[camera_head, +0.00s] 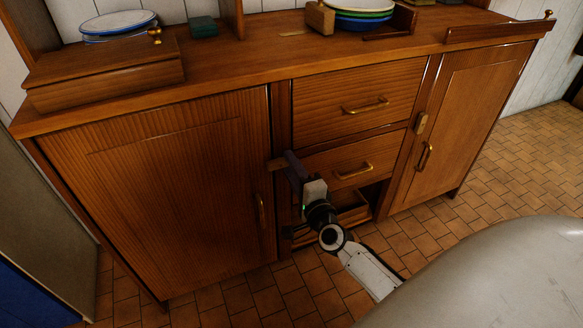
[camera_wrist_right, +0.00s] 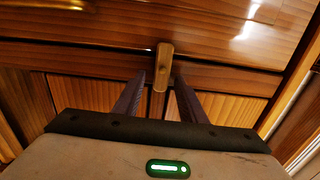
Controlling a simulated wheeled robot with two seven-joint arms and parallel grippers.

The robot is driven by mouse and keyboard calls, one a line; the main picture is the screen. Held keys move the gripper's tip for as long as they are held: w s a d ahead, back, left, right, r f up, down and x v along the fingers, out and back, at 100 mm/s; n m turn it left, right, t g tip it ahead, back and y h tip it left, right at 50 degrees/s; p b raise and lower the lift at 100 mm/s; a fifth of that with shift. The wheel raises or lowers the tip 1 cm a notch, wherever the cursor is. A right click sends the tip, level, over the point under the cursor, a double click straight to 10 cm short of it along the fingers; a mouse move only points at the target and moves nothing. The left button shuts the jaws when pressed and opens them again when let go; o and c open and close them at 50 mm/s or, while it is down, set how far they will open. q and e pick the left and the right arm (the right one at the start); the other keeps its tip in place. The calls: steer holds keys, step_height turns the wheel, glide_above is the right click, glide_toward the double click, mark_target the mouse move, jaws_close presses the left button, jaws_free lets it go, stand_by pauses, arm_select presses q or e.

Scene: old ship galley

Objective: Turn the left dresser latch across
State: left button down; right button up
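The left dresser latch (camera_head: 276,164) is a small wooden bar at the inner edge of the left door (camera_head: 170,190). It lies roughly level, and its left end shows past my right gripper (camera_head: 292,168), which hides the rest. In the right wrist view the latch (camera_wrist_right: 164,64) runs across the stile between door and drawers. The fingers of my right gripper (camera_wrist_right: 161,80) are apart, one on each side of the latch, with narrow gaps showing. Whether either finger touches it I cannot tell. My left gripper is not in view.
Two drawers with brass handles (camera_head: 366,106) are right of the stile, above an open drawer or tray (camera_head: 350,212). A second latch (camera_head: 421,123) stands upright by the right door (camera_head: 465,125). A box (camera_head: 105,75), plates (camera_head: 120,24) and bowls (camera_head: 360,16) stand on top.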

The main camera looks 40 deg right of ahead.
arm_select(q)
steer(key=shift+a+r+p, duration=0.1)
steer(key=shift+p, duration=0.4)
arm_select(e)
steer(key=v, duration=1)
steer(key=shift+s+a, duration=0.1)
